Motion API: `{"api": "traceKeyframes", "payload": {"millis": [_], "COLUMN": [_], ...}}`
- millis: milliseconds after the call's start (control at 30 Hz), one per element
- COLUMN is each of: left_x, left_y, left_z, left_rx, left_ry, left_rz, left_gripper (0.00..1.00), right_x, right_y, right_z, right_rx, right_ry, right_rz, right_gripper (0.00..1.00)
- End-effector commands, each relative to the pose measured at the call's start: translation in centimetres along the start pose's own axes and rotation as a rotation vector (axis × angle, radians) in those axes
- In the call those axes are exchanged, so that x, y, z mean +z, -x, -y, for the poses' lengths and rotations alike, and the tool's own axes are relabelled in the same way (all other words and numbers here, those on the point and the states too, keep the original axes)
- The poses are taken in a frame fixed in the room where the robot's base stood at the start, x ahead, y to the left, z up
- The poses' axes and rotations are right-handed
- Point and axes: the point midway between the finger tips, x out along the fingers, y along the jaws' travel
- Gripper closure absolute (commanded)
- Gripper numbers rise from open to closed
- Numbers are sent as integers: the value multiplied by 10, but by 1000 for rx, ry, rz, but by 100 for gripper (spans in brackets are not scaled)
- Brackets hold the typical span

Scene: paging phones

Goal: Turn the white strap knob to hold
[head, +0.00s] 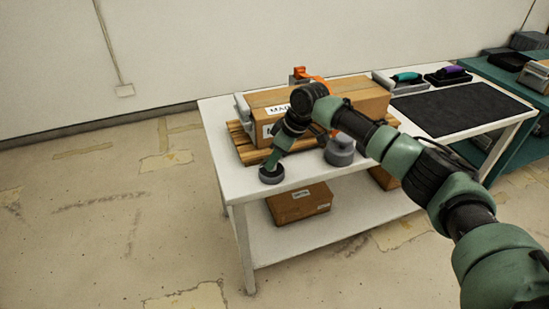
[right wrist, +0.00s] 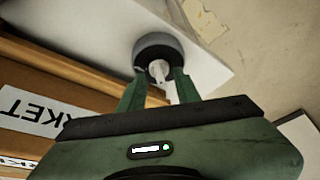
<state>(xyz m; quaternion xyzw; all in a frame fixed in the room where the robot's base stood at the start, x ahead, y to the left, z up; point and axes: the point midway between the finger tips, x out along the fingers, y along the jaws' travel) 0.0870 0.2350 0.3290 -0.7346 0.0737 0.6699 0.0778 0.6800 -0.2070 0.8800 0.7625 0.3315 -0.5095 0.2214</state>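The white knob (right wrist: 158,70) shows in the right wrist view, standing out from the middle of a dark round dial (right wrist: 158,50). In the head view the dial (head: 271,174) sits near the front left corner of the white table; the knob is hidden there by my gripper. My right gripper (head: 271,165) is at the dial. In the right wrist view its fingers (right wrist: 159,76) are apart, one on each side of the knob, with gaps visible between them and it. Whether the fingertips touch the dial is unclear. My left gripper is not in view.
A labelled cardboard box (head: 365,95) lies on a wooden pallet (head: 247,149) close behind my gripper. A grey round object (head: 340,150) stands right of it, beneath my arm. A black mat (head: 460,108) lies farther right. The floor left of the table is clear.

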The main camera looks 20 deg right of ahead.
Motion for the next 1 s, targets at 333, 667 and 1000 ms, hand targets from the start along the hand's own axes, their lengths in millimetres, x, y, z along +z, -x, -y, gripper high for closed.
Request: {"api": "traceKeyframes", "payload": {"millis": [333,667,1000], "left_x": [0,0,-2], "left_y": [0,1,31], "left_z": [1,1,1], "left_rx": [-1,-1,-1], "left_ry": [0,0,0], "left_rz": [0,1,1], "left_gripper": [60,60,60], "right_x": [0,0,-2], "right_y": [-4,-4,1], "right_z": [0,0,2], "right_rx": [1,1,40], "right_ry": [0,-3,-104], "right_rz": [1,1,2], "right_gripper": [73,100,100]}}
